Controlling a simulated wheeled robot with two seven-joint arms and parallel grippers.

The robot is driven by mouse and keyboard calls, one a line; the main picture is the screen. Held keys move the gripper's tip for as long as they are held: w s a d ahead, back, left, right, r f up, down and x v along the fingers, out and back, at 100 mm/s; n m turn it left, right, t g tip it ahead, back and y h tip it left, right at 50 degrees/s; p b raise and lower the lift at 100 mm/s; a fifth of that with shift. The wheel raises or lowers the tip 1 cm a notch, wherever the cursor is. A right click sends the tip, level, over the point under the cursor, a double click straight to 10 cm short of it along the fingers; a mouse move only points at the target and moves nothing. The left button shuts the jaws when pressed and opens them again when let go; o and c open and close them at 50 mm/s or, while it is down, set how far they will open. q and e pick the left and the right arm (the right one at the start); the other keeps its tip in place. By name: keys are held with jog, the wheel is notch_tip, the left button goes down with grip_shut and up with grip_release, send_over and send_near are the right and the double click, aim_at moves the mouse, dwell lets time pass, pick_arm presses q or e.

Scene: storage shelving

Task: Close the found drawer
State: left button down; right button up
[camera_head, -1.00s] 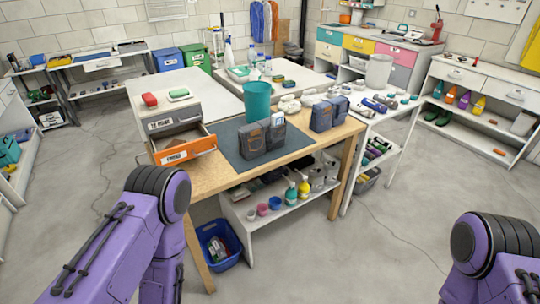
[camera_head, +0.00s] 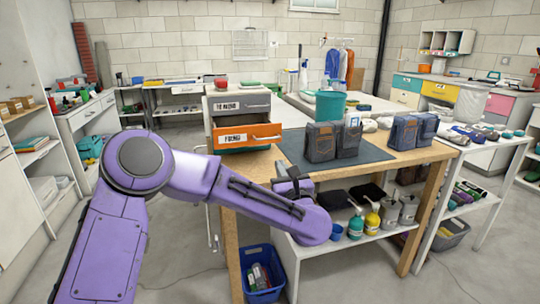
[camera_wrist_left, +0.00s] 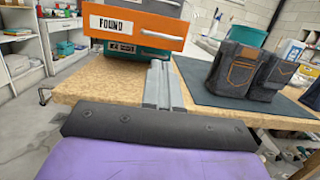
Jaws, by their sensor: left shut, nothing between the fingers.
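The orange drawer labelled FOUND (camera_head: 262,133) belongs to a small grey drawer unit (camera_head: 207,118) on the wooden workbench (camera_head: 405,156). Its front juts out past the grey drawer labelled TO MEND (camera_head: 255,103) above it, so it stands open. In the left wrist view the orange front (camera_wrist_left: 155,32) hangs over the bench top, tilted in the picture. My left gripper (camera_head: 292,178) is at the bench's front edge, right of and below the drawer. In the wrist view its grey fingers (camera_wrist_left: 157,72) are together and empty, pointing toward the drawer front without clear contact. My right gripper is out of view.
Folded denim (camera_head: 334,142) stands on a dark mat (camera_head: 290,147) right of the drawer, near a teal bin (camera_head: 329,105). Under the bench, a shelf holds bottles and cups. A blue basket (camera_head: 262,291) sits on the floor.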

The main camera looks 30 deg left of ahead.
pick_arm(q)
jog(key=p+x, duration=0.1)
jog(key=x, duration=1.1)
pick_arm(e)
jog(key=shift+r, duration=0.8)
pick_arm(q)
jog(key=shift+w+a, duration=0.1)
